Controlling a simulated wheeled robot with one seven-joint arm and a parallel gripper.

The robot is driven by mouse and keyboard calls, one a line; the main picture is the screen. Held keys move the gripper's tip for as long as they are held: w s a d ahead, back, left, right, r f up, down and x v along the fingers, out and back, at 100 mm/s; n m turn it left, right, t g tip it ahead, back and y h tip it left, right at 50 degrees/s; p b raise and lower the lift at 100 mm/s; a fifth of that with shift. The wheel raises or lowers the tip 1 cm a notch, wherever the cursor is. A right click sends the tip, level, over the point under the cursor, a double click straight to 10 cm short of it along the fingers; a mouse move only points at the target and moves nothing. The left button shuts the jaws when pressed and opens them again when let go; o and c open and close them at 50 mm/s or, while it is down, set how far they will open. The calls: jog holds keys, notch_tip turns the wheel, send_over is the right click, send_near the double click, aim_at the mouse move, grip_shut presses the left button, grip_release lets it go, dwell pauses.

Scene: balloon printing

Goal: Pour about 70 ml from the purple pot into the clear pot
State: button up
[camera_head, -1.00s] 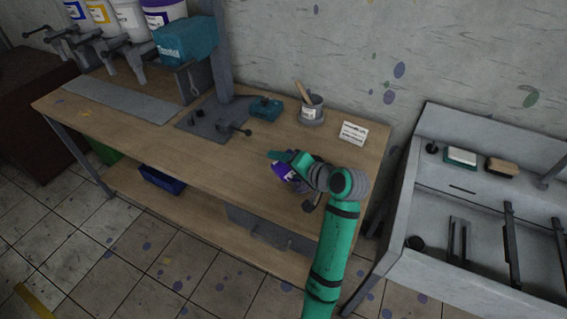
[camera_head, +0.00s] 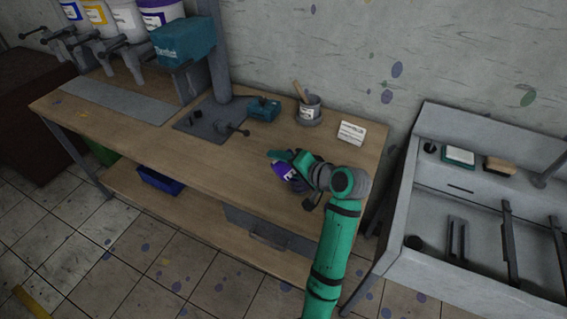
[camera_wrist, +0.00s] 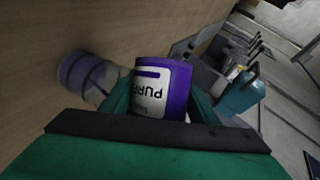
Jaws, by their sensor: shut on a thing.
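The purple pot (camera_wrist: 178,82), with a white label reading "PUR", is between the fingers of my gripper (camera_wrist: 158,104), which is shut on it. In the head view the purple pot (camera_head: 284,170) shows beside my gripper (camera_head: 290,161) over the right part of the bench, and it looks tilted. The clear pot (camera_wrist: 88,77) stands to the left of the purple pot in the wrist view, a little apart from it. Purple shows in or through its wall. I cannot make out the clear pot in the head view, where my arm hides part of the bench. No stream of liquid is visible.
A grey sink (camera_head: 480,220) is at right.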

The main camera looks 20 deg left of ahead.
jog(key=shift+f, duration=0.4)
jog(key=shift+s+r+n+t+h, duration=0.15)
jog(key=shift+r+n+t+h, duration=0.1)
jog(key=shift+n+t+h, duration=0.25)
jog(key=shift+r, duration=0.1)
jog(key=shift+w+r+n+t+h, duration=0.15)
jog(key=shift+n+t+h, duration=0.2)
jog(key=shift+n, duration=0.2)
jog(key=shift+w+r+n+t+h, duration=0.15)
jog(key=shift+n+t+h, duration=0.1)
jog(key=shift+n+t, duration=0.25)
